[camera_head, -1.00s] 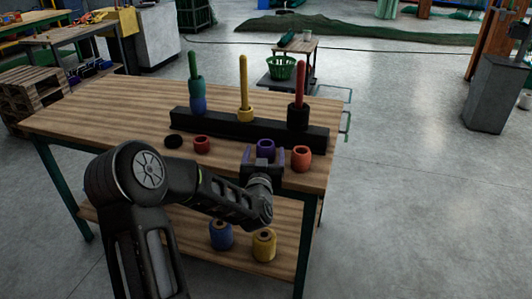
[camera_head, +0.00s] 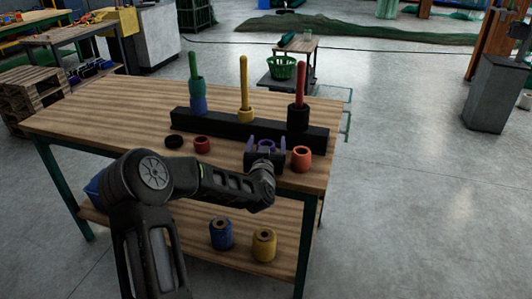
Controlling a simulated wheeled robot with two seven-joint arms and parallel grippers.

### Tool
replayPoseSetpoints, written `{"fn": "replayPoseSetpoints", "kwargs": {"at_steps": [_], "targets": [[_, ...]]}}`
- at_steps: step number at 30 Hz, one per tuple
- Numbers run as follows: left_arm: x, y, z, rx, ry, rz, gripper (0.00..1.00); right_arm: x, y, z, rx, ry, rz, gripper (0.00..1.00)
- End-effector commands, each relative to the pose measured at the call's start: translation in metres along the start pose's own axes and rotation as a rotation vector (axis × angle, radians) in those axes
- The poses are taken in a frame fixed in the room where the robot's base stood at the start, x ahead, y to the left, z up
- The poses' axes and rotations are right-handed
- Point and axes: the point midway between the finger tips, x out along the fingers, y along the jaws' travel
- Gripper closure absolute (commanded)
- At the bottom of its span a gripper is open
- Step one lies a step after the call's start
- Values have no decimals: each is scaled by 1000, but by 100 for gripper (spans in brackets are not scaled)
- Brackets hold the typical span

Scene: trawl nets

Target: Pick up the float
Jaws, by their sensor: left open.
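A purple ring-shaped float (camera_head: 266,144) sits near the front edge of the wooden table, partly hidden by my left gripper. My left gripper (camera_head: 266,147) is open, with one purple finger on each side of this float; I cannot tell whether they touch it. To the left are a red float (camera_head: 202,145) and a black float (camera_head: 174,142). An orange float (camera_head: 301,159) stands just right of the gripper. My right gripper is not in view.
Behind the floats, a long black block (camera_head: 272,133) holds a green peg (camera_head: 193,66), a yellow peg (camera_head: 243,75) and a red peg (camera_head: 300,82), each with rings. Blue and yellow spools (camera_head: 264,245) stand on the lower shelf. The table's left part is clear.

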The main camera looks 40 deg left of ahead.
Motion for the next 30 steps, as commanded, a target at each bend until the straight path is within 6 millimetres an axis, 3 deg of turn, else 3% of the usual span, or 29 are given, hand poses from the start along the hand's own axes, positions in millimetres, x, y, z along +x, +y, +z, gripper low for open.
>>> {"fn": "replayPoseSetpoints", "kwargs": {"at_steps": [13, 30], "targets": [[0, 0, 0, 0, 1, 0, 21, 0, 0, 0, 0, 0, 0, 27], [0, 0, 0, 0, 1, -1, 67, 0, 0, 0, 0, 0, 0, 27]]}}
